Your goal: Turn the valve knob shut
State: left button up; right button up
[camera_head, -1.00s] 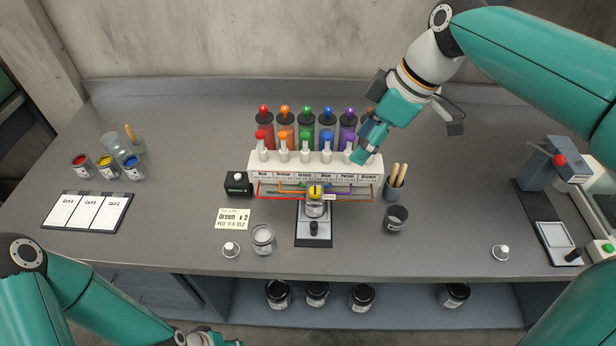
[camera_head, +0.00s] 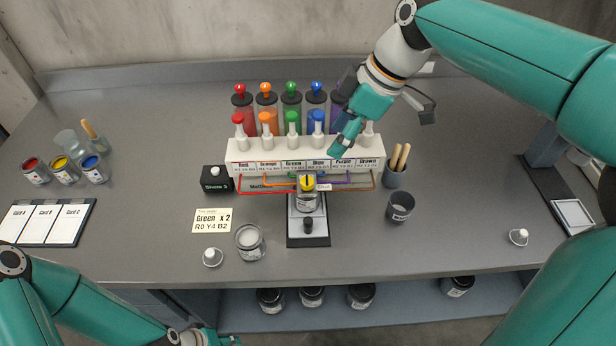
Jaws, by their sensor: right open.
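The paint dispenser (camera_head: 235,170) is a white labelled rack. Its front taps have coloured knobs: red (camera_head: 238,118), orange (camera_head: 265,117), green (camera_head: 292,116) and blue (camera_head: 317,116). My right gripper (camera_head: 342,138) is over the Purple position, just right of the blue tap. It is open and hides the purple tap knob; contact cannot be told. A yellow knob-like piece with a dark mark (camera_head: 307,182) sits at the rack's front centre, above a jar (camera_head: 308,202) on a scale (camera_head: 308,232). My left gripper (camera_head: 207,339) is cut off at the bottom edge.
A glass jar (camera_head: 250,243), white stopper (camera_head: 212,257) and recipe card (camera_head: 212,221) lie left of the scale. A dark cup (camera_head: 400,207) and stick holder (camera_head: 396,178) stand right. Paint cans (camera_head: 64,169) are far left. The right counter is mostly clear.

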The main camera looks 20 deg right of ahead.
aim_at(307, 180)
jog(key=x, duration=1.4)
jog(key=shift+w+f+p, duration=0.1)
jog(key=shift+f+p, duration=0.05)
jog(key=shift+p, duration=0.2)
grip_shut()
